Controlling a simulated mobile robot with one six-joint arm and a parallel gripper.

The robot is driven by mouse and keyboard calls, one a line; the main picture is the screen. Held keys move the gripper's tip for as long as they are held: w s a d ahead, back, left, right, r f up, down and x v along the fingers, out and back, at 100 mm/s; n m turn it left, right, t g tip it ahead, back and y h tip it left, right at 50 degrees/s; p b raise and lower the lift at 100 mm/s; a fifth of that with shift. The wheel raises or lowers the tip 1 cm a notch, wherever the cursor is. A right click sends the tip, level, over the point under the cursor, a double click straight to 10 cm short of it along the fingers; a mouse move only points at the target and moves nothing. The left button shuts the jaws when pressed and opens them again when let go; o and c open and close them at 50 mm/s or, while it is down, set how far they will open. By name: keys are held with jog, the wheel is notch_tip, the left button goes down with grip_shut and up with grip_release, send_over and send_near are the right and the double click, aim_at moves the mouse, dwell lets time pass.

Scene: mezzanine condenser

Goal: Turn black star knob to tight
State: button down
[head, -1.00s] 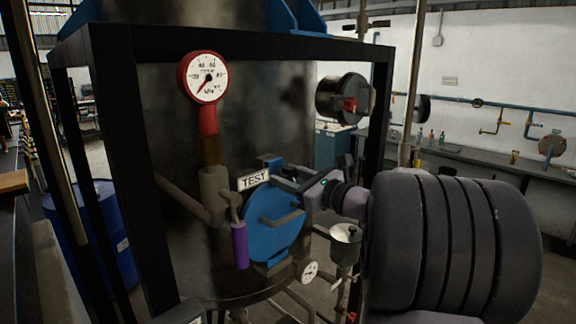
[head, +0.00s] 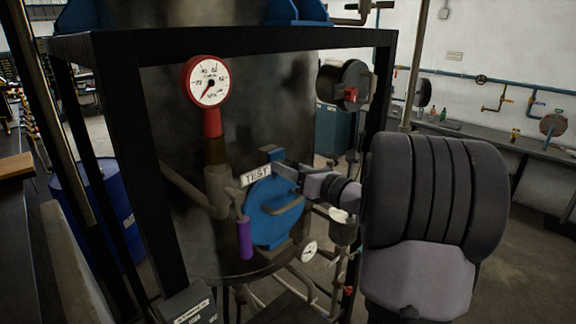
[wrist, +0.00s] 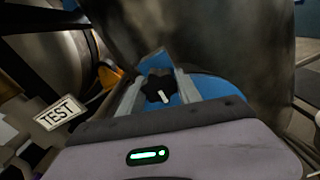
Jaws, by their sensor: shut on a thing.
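The black star knob (wrist: 157,86) shows in the wrist view between my two fingers, in front of a blue plate (wrist: 212,88). It has a short white mark on its face, pointing down in the picture. My gripper (wrist: 159,92) is shut on the knob, one finger on each side. In the head view my gripper (head: 289,174) reaches from the right to the top of the round blue cover (head: 262,222), beside a TEST label (head: 257,173). The knob itself is hidden there. The TEST label also shows at left in the wrist view (wrist: 60,112).
A black frame (head: 125,130) surrounds the dark tank (head: 270,100). A red-rimmed gauge (head: 208,81) stands above a pipe with a purple handle (head: 245,238). A small white gauge (head: 308,251) and thin pipes lie below the cover. A blue barrel (head: 95,215) stands at left.

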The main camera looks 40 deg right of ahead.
dwell(0.3)
jog(key=c, duration=0.8)
grip_release()
jog(key=shift+c, duration=0.2)
jog(key=s+d+b, duration=0.1)
jog(key=s, duration=1.6)
jog(key=shift+s+d, duration=0.2)
